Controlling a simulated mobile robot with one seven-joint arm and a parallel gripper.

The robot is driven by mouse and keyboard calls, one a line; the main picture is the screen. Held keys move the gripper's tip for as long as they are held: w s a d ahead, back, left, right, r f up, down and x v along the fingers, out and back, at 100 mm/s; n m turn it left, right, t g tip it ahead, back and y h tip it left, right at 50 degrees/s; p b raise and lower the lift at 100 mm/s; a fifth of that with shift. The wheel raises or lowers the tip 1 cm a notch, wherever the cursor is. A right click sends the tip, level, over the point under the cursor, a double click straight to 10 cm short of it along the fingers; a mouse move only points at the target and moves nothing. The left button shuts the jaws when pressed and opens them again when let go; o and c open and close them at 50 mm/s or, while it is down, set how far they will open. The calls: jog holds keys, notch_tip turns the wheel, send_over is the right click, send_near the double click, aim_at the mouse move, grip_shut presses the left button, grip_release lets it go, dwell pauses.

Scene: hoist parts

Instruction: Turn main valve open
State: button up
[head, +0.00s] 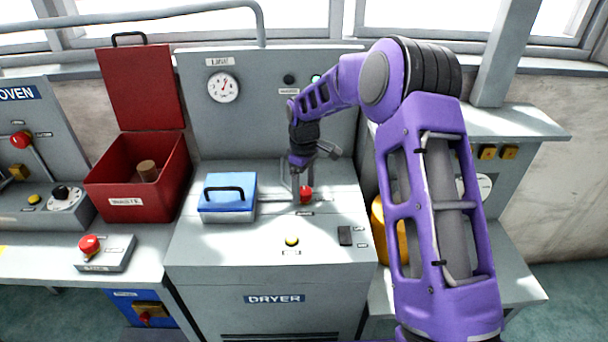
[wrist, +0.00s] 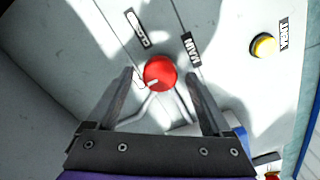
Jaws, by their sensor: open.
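The main valve's round red knob (head: 306,195) stands on the grey top of the dryer console. In the wrist view the red knob (wrist: 160,72) has a MAIN label beside it and a second label, hard to read, above it. Thin metal rods show below the knob. My gripper (head: 302,183) points down over the knob. In the wrist view my open gripper (wrist: 160,78) has one finger on each side of the knob, with gaps visible. I cannot tell how far down the fingertips reach.
A blue box with a black handle (head: 228,203) stands left of the knob. A yellow button (head: 292,241) and a black switch (head: 345,236) sit nearer the front. A red waste bin (head: 120,190) with its lid up stands further left. A gauge panel (head: 260,110) rises behind.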

aim_at(304, 191)
notch_tip(304, 191, up, 17)
dwell(0.4)
jog(key=shift+r, duration=0.15)
